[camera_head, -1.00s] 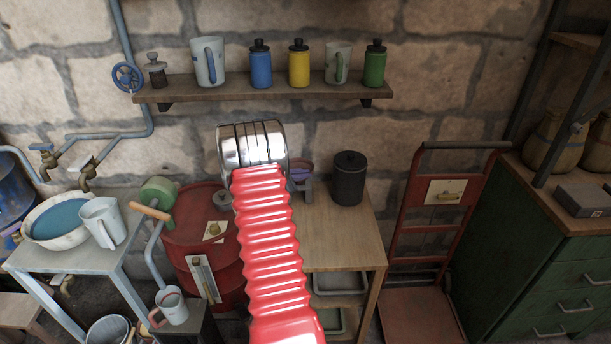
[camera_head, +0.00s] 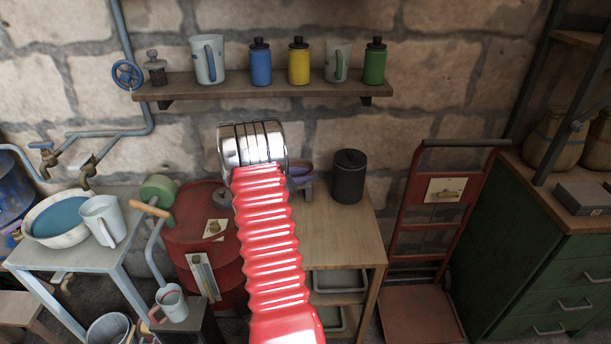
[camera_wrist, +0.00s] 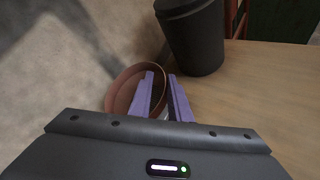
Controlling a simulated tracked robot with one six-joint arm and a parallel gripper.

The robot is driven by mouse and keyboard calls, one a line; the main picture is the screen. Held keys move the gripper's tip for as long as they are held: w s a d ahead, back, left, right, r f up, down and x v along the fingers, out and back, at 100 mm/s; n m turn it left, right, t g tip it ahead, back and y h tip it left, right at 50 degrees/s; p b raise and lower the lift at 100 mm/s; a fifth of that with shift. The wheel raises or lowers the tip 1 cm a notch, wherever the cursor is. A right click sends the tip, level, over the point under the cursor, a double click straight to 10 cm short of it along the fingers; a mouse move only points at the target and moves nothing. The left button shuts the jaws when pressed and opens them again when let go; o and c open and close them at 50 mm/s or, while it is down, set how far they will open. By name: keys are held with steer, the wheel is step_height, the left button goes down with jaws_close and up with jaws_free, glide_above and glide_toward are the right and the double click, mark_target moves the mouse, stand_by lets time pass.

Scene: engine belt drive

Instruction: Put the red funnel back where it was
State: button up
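The red funnel (camera_wrist: 119,91) shows in the wrist view as a round reddish-brown rim, left of the black canister. Its lower part is hidden by my fingers and the gripper body. My gripper (camera_wrist: 161,76) has two purple fingers with a visible gap between their tips. The left finger overlaps the inside of the rim and the right finger is outside it, so the near wall lies between them. I see no clear contact. In the head view my gripper (camera_head: 301,176) is small and partly hidden behind my arm, above the wooden table (camera_head: 340,235).
A black canister (camera_head: 349,178) stands close to the right of my gripper. A red drum (camera_head: 195,232) is to the left and a red hand truck (camera_head: 425,230) to the right. A shelf (camera_head: 215,90) with mugs and bottles hangs above. The table's front right is clear.

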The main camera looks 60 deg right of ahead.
steer(key=shift+o, duration=0.5)
steer(key=shift+r, duration=0.55)
steer(key=v, duration=1.2)
